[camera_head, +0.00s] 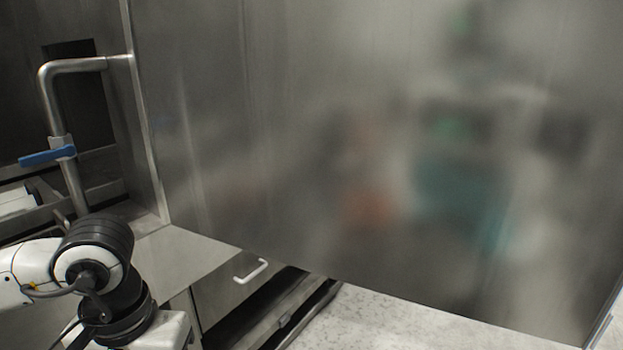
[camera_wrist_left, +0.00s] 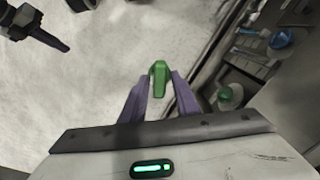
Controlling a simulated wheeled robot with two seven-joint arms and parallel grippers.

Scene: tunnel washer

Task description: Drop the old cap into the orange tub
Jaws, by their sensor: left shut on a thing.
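My left gripper (camera_wrist_left: 160,85) shows in the left wrist view with its two purple fingers closed on a green piece (camera_wrist_left: 158,78). It looks like a cap, but I cannot tell for sure that it is the old one. The piece is held above a pale speckled floor. In the head view only part of my left arm shows at the lower left; its gripper is out of frame. The orange tub is not directly visible in either view.
A large steel panel (camera_head: 350,150) fills the head view, with blurred orange and teal reflections. A bent pipe (camera_head: 88,65) with a blue valve lever (camera_head: 47,157) stands at left. In the wrist view, a grey unit at right holds a blue round part (camera_wrist_left: 281,39) and another green part (camera_wrist_left: 229,97).

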